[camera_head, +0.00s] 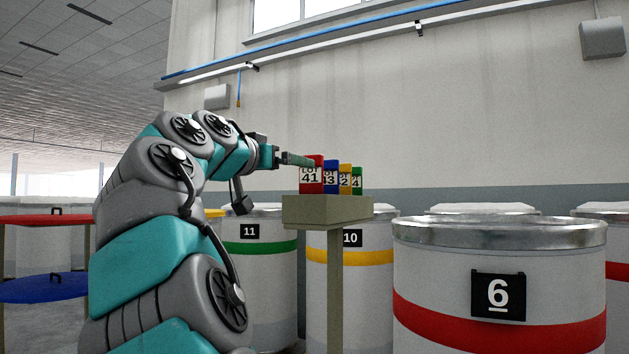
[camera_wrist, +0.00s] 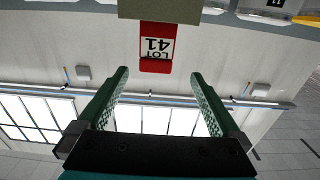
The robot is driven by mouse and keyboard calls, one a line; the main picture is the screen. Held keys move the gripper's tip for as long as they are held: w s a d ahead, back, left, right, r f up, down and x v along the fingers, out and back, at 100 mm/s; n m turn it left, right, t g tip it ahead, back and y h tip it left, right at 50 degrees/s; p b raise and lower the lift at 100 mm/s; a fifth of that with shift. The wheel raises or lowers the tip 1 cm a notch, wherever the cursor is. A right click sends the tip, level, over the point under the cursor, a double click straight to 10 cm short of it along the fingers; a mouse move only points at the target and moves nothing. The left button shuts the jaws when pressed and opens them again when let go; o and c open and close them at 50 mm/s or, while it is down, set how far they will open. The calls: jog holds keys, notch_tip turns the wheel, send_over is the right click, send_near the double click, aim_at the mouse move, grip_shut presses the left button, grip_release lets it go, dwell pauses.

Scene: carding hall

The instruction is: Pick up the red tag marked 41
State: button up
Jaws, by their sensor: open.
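The red tag marked LOT 41 (camera_head: 311,177) stands upright at the left end of a row of tags on a small stand (camera_head: 311,211). In the wrist view the red tag (camera_wrist: 157,46) shows upside down, lined up between the fingertips and just beyond them, with the stand (camera_wrist: 172,9) at the top edge. My gripper (camera_head: 301,160) is open and empty, close to the upper left of the red tag. In the wrist view my gripper (camera_wrist: 159,74) has its two green fingers wide apart. I cannot tell whether a finger touches the tag.
A blue tag (camera_head: 330,178), a yellow tag (camera_head: 345,179) and a green tag (camera_head: 356,181) stand close to the right of the red one. Drums marked 11 (camera_head: 258,280), 10 (camera_head: 375,290) and 6 (camera_head: 440,285) stand around the stand. Air above the tags is clear.

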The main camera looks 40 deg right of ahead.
aim_at(310, 171)
jog(key=x, duration=0.2)
jog(key=p+x, duration=0.1)
jog(key=x, duration=0.4)
jog(key=shift+s+d+f, duration=0.25)
jog(key=shift+d+f, duration=0.1)
jog(key=shift+c, duration=0.2)
jog(key=c, duration=1.3)
jog(key=shift+o, duration=0.2)
